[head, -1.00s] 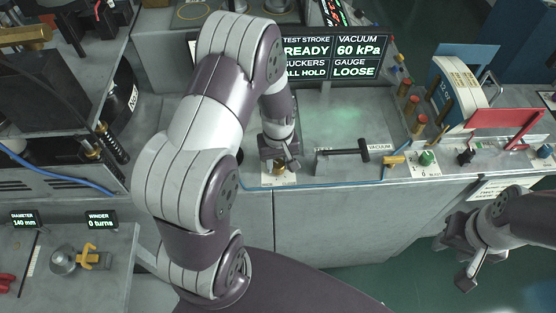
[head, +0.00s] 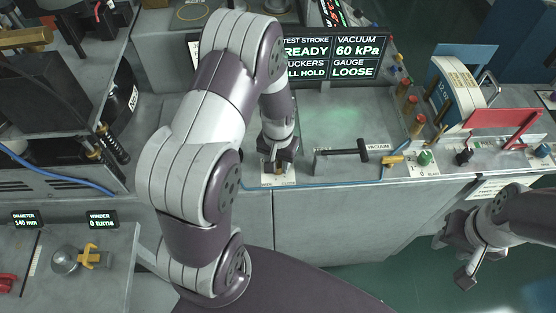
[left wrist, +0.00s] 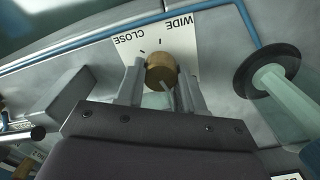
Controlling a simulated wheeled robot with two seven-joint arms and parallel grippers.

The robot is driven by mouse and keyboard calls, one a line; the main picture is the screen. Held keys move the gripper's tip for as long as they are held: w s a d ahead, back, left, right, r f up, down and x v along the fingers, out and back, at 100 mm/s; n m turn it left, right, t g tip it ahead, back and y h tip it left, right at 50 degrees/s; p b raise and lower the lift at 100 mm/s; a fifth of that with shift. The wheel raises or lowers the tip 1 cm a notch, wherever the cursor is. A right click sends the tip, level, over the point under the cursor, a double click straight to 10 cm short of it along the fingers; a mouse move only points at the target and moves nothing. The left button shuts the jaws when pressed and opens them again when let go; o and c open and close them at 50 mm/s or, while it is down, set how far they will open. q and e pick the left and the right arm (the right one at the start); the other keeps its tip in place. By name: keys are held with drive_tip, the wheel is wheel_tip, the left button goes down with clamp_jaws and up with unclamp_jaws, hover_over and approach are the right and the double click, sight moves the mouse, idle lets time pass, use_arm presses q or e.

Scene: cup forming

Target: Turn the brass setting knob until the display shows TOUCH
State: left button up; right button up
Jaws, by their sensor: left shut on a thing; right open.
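The brass setting knob (left wrist: 161,66) sits on a white plate (left wrist: 185,38) lettered CLOSE and WIDE, seen in the left wrist view. My left gripper (left wrist: 162,88) is shut on the knob, one finger on each side. In the head view my left gripper (head: 277,163) is over the same plate (head: 281,181) at the bench's front edge and mostly hides the knob. The display (head: 330,58) reads GAUGE LOOSE, VACUUM 60 kPa and TEST STROKE READY. My right gripper (head: 452,262) is open and empty, apart from the bench at lower right.
A black T-shaped handle (head: 345,153) marked VACUUM lies right of the knob. A blue hose (head: 330,184) runs along the front edge.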

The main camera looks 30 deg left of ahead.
sight(278, 163)
use_arm(q)
drive_tip(key=shift+w+r, duration=0.15)
drive_tip(key=o, duration=0.9)
drive_tip(key=shift+o, duration=0.7)
drive_tip(key=shift+r, duration=0.4)
wheel_tip(278, 163, up, 12)
drive_tip(key=b, duration=0.2)
drive_tip(key=shift+s, duration=0.2)
